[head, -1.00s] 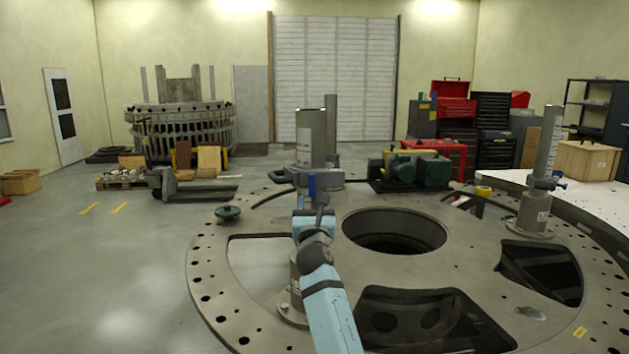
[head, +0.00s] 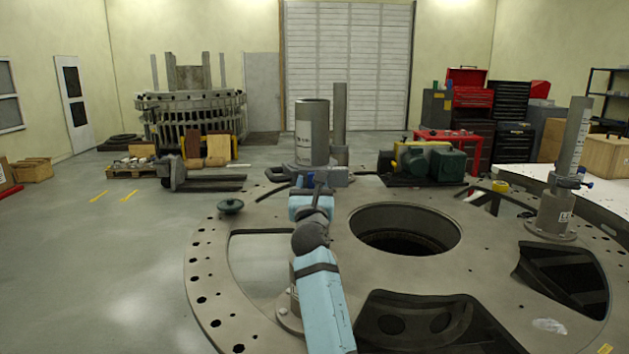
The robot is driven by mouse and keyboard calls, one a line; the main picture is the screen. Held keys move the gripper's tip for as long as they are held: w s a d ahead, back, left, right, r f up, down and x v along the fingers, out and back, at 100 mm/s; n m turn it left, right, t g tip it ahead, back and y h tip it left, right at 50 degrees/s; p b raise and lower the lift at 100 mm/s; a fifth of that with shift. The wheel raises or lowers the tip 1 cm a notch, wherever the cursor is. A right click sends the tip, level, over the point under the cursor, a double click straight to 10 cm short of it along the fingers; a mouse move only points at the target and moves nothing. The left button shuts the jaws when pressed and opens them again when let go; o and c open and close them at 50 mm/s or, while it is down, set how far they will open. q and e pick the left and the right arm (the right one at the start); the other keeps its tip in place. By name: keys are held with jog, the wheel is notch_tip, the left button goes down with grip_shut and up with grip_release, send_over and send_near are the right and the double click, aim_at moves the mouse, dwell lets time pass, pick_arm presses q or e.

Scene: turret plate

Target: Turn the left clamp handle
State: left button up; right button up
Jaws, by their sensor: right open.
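My right arm reaches up from the bottom middle of the head view, with my right gripper (head: 318,194) at its far end. The gripper is open, small and seen from behind. A small blue part (head: 310,181), like the handle on the right clamp, shows right at the fingertips; I cannot tell whether they touch it. The left clamp's base flange (head: 287,318) sits on the turret plate (head: 212,275); my arm hides most of what stands above it. The right clamp post (head: 572,150) stands upright with its own blue handle (head: 588,184). My left gripper is not in view.
The plate has a large round central hole (head: 404,230) and dark cut-outs. A grey cylinder (head: 312,130) stands beyond my gripper, and a dark green knob (head: 231,206) sits to its left. Green machinery (head: 430,160) stands behind.

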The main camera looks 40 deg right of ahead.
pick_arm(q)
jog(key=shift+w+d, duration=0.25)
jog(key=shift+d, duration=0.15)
pick_arm(e)
jog(key=shift+w+d+r, duration=0.15)
jog(key=shift+w+r, duration=0.05)
jog(key=shift+w, duration=0.05)
grip_shut()
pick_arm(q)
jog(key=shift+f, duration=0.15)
